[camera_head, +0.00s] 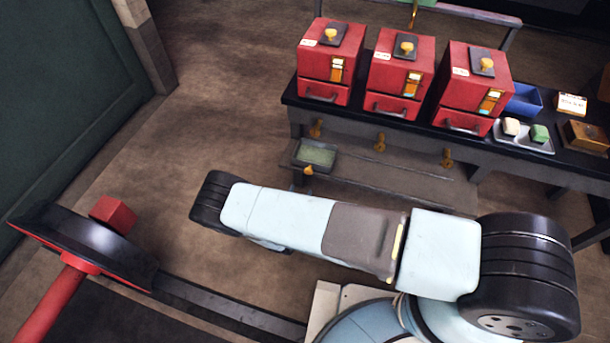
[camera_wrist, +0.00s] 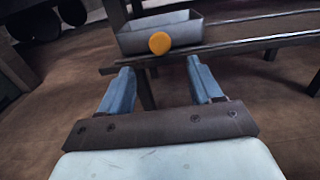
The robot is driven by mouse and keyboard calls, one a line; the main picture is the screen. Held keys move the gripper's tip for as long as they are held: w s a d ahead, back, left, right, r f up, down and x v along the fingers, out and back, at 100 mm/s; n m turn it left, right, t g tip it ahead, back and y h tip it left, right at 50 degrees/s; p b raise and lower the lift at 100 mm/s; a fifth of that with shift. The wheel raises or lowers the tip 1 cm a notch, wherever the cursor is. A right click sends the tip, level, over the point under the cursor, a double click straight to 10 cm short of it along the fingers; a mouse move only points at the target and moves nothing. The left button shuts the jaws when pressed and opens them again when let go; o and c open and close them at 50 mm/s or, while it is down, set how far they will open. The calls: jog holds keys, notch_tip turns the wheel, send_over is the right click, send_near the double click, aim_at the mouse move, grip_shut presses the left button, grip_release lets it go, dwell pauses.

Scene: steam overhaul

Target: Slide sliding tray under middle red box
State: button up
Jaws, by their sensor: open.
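Three red boxes stand in a row on a black bench; the middle red box (camera_head: 401,75) is between the left and right ones. The sliding tray (camera_head: 315,155), grey with a yellow knob, sits on the lower shelf at its left end, under the left red box. In the wrist view the tray (camera_wrist: 162,33) is ahead, with its round orange-yellow knob facing me. My gripper (camera_wrist: 155,65) is open, its two blue fingers apart and short of the tray, with the knob between and beyond them. In the head view my gripper's fingers are hidden behind my arm.
The left red box (camera_head: 331,60) and right red box (camera_head: 474,88) flank the middle one. Brass fittings (camera_head: 380,142) hang below the bench top. Rails (camera_wrist: 250,43) run right from the tray along the shelf.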

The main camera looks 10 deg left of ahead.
aim_at(308, 173)
jog(key=w, duration=0.9)
jog(key=shift+w+d, duration=0.2)
jog(key=shift+d, duration=0.15)
